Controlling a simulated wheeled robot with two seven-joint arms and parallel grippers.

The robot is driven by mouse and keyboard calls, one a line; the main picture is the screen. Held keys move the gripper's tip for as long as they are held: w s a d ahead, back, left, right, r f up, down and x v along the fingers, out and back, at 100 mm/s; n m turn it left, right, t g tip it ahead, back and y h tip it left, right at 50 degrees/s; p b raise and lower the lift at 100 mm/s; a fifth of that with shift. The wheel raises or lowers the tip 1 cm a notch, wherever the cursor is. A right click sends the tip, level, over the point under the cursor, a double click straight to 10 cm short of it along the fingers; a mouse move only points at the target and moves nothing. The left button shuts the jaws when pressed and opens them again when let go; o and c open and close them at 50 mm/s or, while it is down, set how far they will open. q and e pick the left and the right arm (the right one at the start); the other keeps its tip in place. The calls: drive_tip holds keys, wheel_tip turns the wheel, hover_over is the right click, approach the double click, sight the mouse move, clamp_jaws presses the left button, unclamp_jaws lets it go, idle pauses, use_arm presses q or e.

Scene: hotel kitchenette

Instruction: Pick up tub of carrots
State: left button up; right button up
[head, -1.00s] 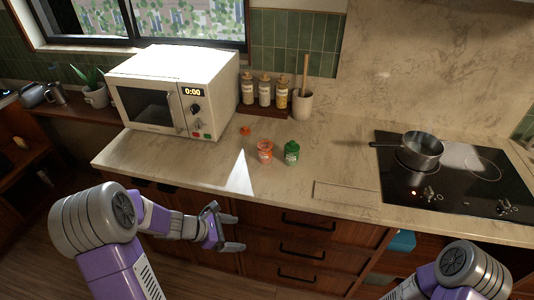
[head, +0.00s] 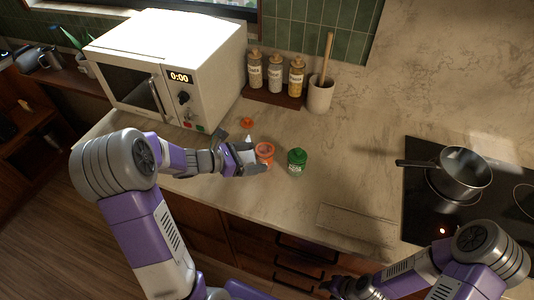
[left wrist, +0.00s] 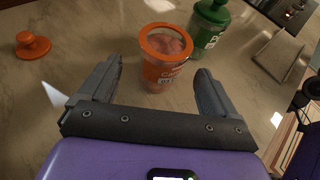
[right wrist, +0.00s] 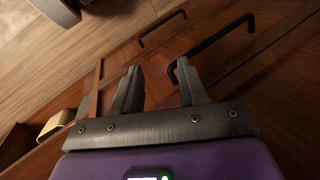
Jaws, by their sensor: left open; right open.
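The tub of carrots (head: 265,151) is a small clear tub with an orange rim and label, standing upright on the counter. Its lid is off, and orange contents show inside it in the left wrist view (left wrist: 165,58). My left gripper (head: 252,153) is open at the tub's left side. In the left wrist view the tub stands ahead of and between the two spread fingers (left wrist: 155,88), not gripped. My right gripper (right wrist: 155,85) is open and empty, low in front of the drawers; in the head view it is near the bottom edge.
A green-lidded tub (head: 297,162) stands close to the right of the carrots. An orange knobbed lid (head: 247,123) lies behind. The microwave (head: 165,70), spice jars (head: 275,75) and utensil pot (head: 320,95) stand farther back. A pan (head: 465,170) sits on the hob at right.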

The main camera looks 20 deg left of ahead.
sight(257, 159)
use_arm(q)
drive_tip(key=shift+w+d+f+b, duration=0.45)
drive_tip(key=shift+w+d+f, duration=0.7)
drive_tip(key=shift+w+f, duration=0.05)
drive_tip(key=shift+w+d+f, duration=0.1)
drive_tip(key=shift+w+d, duration=0.25)
drive_tip(key=shift+w, duration=0.1)
drive_tip(key=c, duration=1.1)
